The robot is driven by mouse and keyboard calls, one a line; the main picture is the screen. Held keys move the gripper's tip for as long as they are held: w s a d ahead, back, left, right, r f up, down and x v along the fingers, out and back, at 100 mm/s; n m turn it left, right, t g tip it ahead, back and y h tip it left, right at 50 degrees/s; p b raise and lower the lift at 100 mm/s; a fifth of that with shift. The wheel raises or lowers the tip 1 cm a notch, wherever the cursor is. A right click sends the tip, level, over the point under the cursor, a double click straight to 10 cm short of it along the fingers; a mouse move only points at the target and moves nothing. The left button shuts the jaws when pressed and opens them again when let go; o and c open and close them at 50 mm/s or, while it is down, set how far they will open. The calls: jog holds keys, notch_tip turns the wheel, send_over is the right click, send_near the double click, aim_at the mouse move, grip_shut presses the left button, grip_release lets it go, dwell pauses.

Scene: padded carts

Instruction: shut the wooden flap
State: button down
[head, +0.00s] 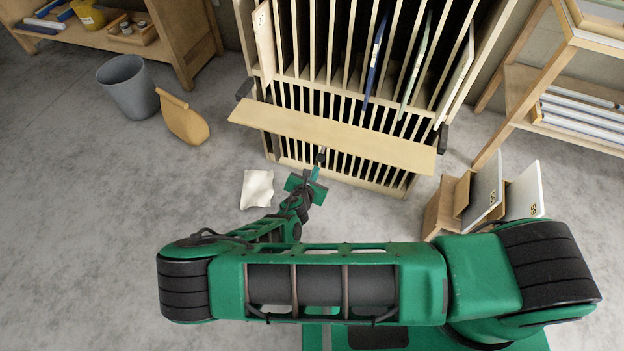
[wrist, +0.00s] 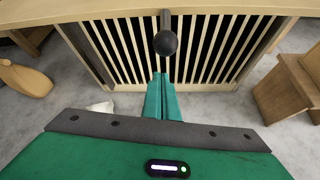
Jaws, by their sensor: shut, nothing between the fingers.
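The wooden flap (head: 335,133) is a long pale board across the front of the slatted wooden rack (head: 330,90). It stands open, sticking out from the rack towards me. In the wrist view the flap (wrist: 75,9) spans the top edge. A dark round-ended knob (wrist: 166,43) hangs below the flap's middle; it also shows in the head view (head: 321,155). My gripper (head: 316,173) is below the flap, with its green fingers together and empty. In the wrist view the fingertips (wrist: 162,77) are just below the knob, seemingly apart from it.
A crumpled white sheet (head: 257,189) lies on the floor left of my gripper. A tan bag (head: 183,118) and a grey bin (head: 131,88) stand further left. A wooden box with panels (head: 448,204) stands right of the rack.

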jog(key=r, duration=0.3)
jog(key=shift+w+d, duration=0.1)
jog(key=shift+d, duration=0.15)
jog(key=shift+r+g, duration=0.3)
jog(key=shift+r, duration=0.15)
